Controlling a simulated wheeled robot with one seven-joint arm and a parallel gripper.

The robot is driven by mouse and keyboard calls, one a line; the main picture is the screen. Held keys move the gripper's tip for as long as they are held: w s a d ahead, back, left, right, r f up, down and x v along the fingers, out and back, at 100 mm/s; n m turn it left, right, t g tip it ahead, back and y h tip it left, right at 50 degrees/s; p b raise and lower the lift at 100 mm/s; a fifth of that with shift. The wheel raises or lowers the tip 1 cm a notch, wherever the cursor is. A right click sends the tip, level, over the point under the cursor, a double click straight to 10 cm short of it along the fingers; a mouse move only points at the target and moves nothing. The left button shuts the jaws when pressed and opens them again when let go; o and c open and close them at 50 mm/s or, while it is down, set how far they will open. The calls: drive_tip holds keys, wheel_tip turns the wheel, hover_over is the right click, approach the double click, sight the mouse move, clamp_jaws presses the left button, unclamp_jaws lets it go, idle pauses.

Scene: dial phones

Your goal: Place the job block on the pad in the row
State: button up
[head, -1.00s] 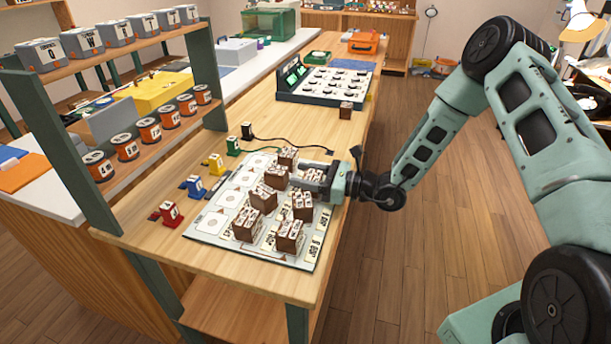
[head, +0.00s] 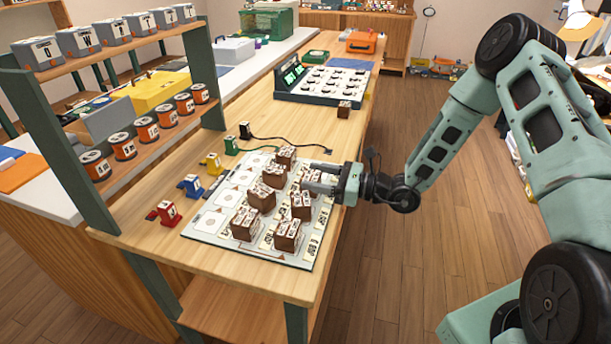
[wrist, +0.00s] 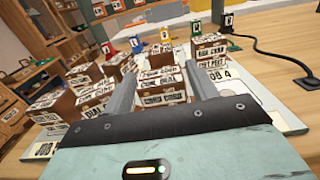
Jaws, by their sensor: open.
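Several brown blocks with white printed labels stand in small stacks on a grey-white board (head: 207,222) on the wooden bench. One block stack (wrist: 160,84) shows between my fingers in the wrist view. My gripper (head: 306,180) is over the board's right side, fingers pointing left, open. I cannot tell whether the fingers touch that stack. Another stack (head: 301,206) stands just in front of my gripper, and one more (head: 274,174) stands to its left. A printed label reading JOB 4 (wrist: 217,76) is on the board, right of my gripper in the wrist view. Which block is the job block is unclear.
Red (head: 166,213), blue (head: 191,186) and yellow (head: 211,165) small label holders line the board's left. A black cable (head: 290,141) runs behind it. A lone brown block (head: 344,109) stands near a dial console (head: 322,86). The board's left column has empty printed squares.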

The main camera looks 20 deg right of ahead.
drive_tip(key=v, duration=0.8)
drive_tip(key=s+a+r+n+g, duration=0.1)
drive_tip(key=a+n+g, duration=0.1)
drive_tip(key=s+a+r+n+g+y, duration=0.1)
drive_tip(key=s+a+n+g, duration=0.1)
drive_tip(key=a, duration=0.1)
drive_tip(key=s+a+r+n+g, duration=0.2)
drive_tip(key=a, duration=0.1)
drive_tip(key=shift+g+y+b, duration=0.3)
drive_tip(key=shift+g+y, duration=0.1)
drive_tip(key=s+a+r+n+g+h, duration=0.1)
drive_tip(key=s+a+r+n+h, duration=0.1)
drive_tip(key=s+n+h, duration=0.3)
drive_tip(key=s+a+r+n+g+h, duration=0.1)
drive_tip(key=s+a+r+n+h, duration=0.2)
drive_tip(key=s+n, duration=0.7)
drive_tip(key=s+a+r+n+g+h, duration=0.1)
drive_tip(key=s+a+r+n+h, duration=0.1)
drive_tip(key=s+n+h, duration=0.5)
drive_tip(key=s+r+n, duration=0.1)
drive_tip(key=n, duration=0.3)
drive_tip(key=shift+a+n+g+h, duration=0.25)
drive_tip(key=shift+n+g+h, duration=0.15)
